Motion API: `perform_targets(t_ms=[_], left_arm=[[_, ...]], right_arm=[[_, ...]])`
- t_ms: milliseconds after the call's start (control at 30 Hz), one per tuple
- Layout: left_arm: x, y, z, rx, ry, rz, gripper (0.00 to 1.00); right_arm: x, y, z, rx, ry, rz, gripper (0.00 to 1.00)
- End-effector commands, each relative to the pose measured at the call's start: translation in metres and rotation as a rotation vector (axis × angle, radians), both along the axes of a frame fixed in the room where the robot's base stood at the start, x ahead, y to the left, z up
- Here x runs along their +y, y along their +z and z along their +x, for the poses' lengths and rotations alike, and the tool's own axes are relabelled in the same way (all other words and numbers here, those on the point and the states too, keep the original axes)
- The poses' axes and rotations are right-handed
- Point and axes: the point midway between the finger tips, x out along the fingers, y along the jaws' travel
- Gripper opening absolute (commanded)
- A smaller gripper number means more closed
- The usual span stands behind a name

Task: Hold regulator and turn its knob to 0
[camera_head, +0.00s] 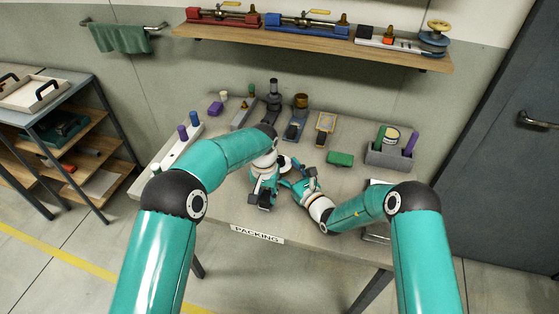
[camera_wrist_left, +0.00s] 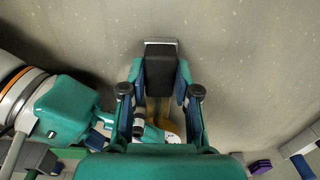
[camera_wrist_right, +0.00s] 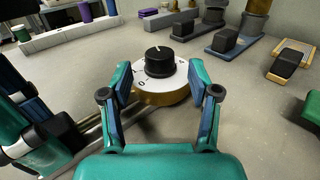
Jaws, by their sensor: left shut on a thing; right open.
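The regulator (camera_wrist_right: 160,93) has a round brass body, a white marked dial and a black knob (camera_wrist_right: 160,62) on top. The knob's white line points toward the far side of the dial, while a 0-like mark shows at the near left. My left gripper (camera_head: 264,198) is shut on the regulator; in the left wrist view, a black block (camera_wrist_left: 160,74) sits between its fingertips, with brass behind. My right gripper (camera_wrist_right: 160,76) is open, its fingers on either side of the dial. Contact with the knob is not visible. In the head view, the dial (camera_head: 285,162) is partly hidden by the grippers.
Several fittings stand at the back. A shelf (camera_head: 320,42) hangs above. The table's front left is clear.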

Motion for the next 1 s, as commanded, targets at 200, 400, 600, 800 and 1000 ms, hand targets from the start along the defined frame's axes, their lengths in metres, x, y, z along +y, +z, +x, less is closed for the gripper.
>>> perform_targets(t_ms=[200,400,600,800,1000], left_arm=[[0.000,0.000,0.000,-0.001,0.000,0.000,0.00],[0.000,0.000,0.000,-0.001,0.000,0.000,0.00],[0.000,0.000,0.000,-0.001,0.000,0.000,0.00],[0.000,0.000,0.000,-0.001,0.000,0.000,0.00],[0.000,0.000,0.000,-0.001,0.000,0.000,0.00]], right_arm=[[0.016,0.000,0.026,0.000,0.002,0.000,0.61],[0.022,0.000,0.035,0.001,0.001,0.001,0.61],[0.022,0.000,0.036,0.001,0.000,0.001,0.61],[0.022,0.000,0.036,0.001,0.000,0.001,0.41],[0.022,0.000,0.036,0.001,0.000,0.001,0.08]])
